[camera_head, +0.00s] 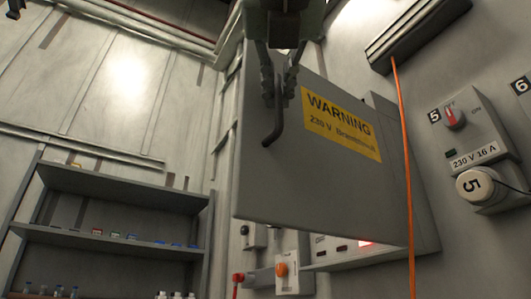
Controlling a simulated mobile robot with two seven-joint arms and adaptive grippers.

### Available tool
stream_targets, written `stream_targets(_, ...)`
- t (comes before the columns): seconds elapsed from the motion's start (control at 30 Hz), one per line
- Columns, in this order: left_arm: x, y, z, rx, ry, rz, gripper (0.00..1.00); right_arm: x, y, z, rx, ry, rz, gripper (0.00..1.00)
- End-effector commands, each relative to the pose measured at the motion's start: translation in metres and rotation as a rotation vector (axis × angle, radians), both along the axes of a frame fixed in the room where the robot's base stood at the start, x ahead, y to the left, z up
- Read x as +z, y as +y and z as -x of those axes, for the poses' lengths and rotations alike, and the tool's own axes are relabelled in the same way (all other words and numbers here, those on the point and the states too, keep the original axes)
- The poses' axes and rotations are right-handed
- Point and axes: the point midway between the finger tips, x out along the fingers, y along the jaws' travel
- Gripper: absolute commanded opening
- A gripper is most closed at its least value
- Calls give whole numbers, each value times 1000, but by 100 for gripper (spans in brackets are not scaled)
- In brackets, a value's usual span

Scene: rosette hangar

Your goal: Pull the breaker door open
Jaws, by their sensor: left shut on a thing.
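The breaker door (290,180) is a grey panel with a yellow "WARNING 230 V" label (341,124). It stands swung out from the grey breaker box (418,215) behind it, and part of the box front shows below the door. A dark bent handle (273,134) sits on the door's upper left part. My left gripper (279,90) comes down from the top of the view and is shut on the handle. The fingers hide the handle's upper end. My right gripper is not in view.
An orange cable (407,180) hangs just right of the door. A 230 V 16 A socket unit (477,140) with a red switch and a round plug (481,184) is on the right wall. Shelves (120,190) with small items stand at left.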

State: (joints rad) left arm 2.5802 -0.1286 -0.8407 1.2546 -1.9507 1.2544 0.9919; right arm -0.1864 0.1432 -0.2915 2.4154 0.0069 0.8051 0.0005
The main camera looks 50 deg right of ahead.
Motion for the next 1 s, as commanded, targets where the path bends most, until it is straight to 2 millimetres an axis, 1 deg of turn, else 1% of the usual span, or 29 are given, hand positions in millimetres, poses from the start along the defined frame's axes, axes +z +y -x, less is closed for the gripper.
stream_targets(0.1, 2, -2, 4, -7, -5, 3, 0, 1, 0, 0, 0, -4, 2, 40)
stream_targets(0.5, 2, -2, 5, -9, -4, 3, 0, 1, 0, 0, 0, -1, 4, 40)
stream_targets(0.53, 2, -2, 4, -9, -4, 3, 11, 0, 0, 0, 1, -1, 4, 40)
stream_targets(0.6, 2, -2, 4, -9, -3, 2, 18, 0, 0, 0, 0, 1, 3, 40)
stream_targets(0.87, 1, -2, 4, -7, -1, 2, 18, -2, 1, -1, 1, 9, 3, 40)
stream_targets(1.0, 2, 6, 9, -7, -3, 3, 18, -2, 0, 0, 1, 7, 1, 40)
